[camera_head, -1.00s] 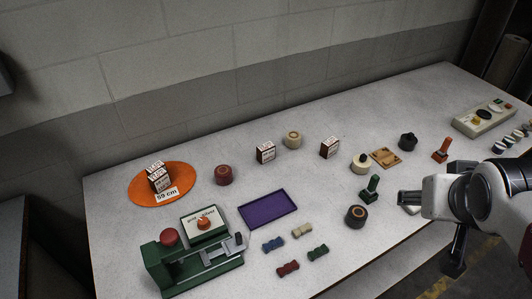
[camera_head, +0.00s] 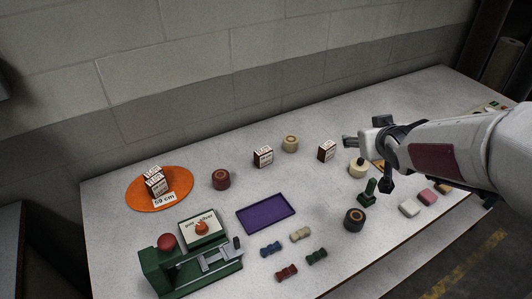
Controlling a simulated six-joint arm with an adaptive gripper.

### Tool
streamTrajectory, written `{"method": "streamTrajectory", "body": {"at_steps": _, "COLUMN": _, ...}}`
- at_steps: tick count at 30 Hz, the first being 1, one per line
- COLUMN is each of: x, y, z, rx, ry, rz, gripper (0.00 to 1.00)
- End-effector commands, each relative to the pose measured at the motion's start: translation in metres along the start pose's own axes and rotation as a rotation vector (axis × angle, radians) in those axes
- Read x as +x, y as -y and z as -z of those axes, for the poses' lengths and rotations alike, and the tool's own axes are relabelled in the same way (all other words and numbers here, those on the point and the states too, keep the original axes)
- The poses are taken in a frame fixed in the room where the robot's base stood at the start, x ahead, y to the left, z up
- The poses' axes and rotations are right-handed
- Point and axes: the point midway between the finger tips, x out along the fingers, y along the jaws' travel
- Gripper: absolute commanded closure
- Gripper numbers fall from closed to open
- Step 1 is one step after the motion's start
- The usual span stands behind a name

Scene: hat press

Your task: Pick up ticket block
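Small white blocks with dark red sides and printed faces look like the ticket blocks; their print is too small to read. One printed block (camera_head: 326,151) stands at the middle right of the table. Another printed block (camera_head: 263,157) stands farther left. More printed blocks (camera_head: 155,182) are stacked on the orange disc (camera_head: 139,199) beside a "59 cm" label. My gripper (camera_head: 347,143) is just right of the right-hand printed block and looks apart from it. Its dark fingers are small and seen sideways, so their opening is unclear. Nothing is visibly held.
A cream round pot (camera_head: 357,170) and a green stamp (camera_head: 368,193) stand below my gripper. A purple tray (camera_head: 266,213), a green press (camera_head: 195,262) and several small coloured pieces lie in front. A dark red round pot (camera_head: 221,179) stands left.

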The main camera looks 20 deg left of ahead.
Motion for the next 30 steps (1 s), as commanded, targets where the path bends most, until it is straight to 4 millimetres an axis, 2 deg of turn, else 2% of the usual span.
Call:
{"method": "streamTrajectory", "body": {"at_steps": 3, "x": 0.027, "y": 0.016, "z": 0.004, "rx": -0.023, "ry": -0.03, "rz": 0.041, "gripper": 0.42}}
{"method": "streamTrajectory", "body": {"at_steps": 16, "x": 0.109, "y": 0.088, "z": 0.008, "rx": -0.089, "ry": -0.148, "rz": 0.215, "gripper": 0.42}}
{"method": "streamTrajectory", "body": {"at_steps": 23, "x": 0.145, "y": 0.135, "z": -0.002, "rx": -0.109, "ry": -0.204, "rz": 0.328, "gripper": 0.42}}
{"method": "streamTrajectory", "body": {"at_steps": 30, "x": 0.174, "y": 0.186, "z": -0.021, "rx": -0.118, "ry": -0.253, "rz": 0.455, "gripper": 0.42}}
